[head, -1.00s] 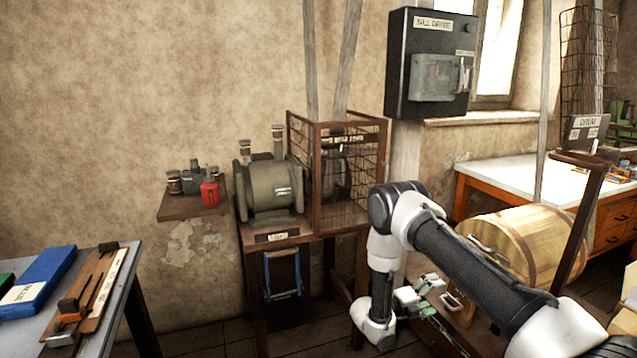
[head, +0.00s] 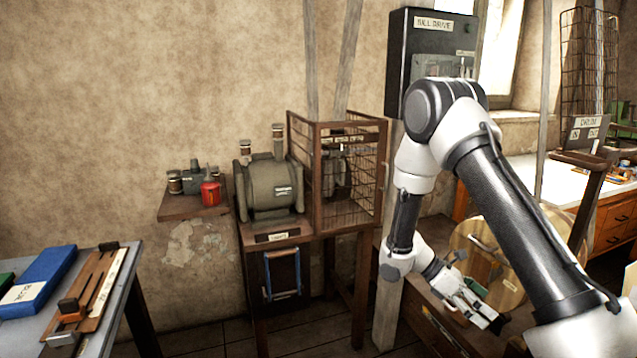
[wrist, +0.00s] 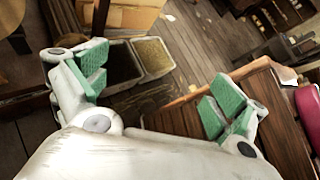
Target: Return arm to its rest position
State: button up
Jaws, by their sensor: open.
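My gripper (head: 483,308) is at the lower right of the head view, in front of the wooden drum (head: 498,262). My white and black arm rises from the lower right corner, bends at a high elbow in front of the drive box, and comes down to the gripper. In the wrist view my gripper (wrist: 155,100) has its green-padded fingers spread wide apart, with nothing between them. Part of the drum is hidden behind my arm.
A black drive box (head: 397,62) hangs on the wall behind my elbow. A motor (head: 270,190) and a wire cage (head: 345,185) stand on a wooden stand. A bench (head: 110,290) is at left. Bins (wrist: 108,75) show in the wrist view.

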jog(key=s+a+r+m+t+y, duration=0.2)
jog(key=s+r+m+t+y, duration=0.3)
jog(key=r, duration=0.9)
jog(key=s+a+r+m+t+y, duration=0.2)
jog(key=s+r+m+t+y, duration=0.3)
jog(key=s+r+m, duration=0.5)
jog(key=shift+s+r+m+t+y, duration=0.35)
jog(key=shift+s+r, duration=1.25)
jog(key=shift+r, duration=1.1)
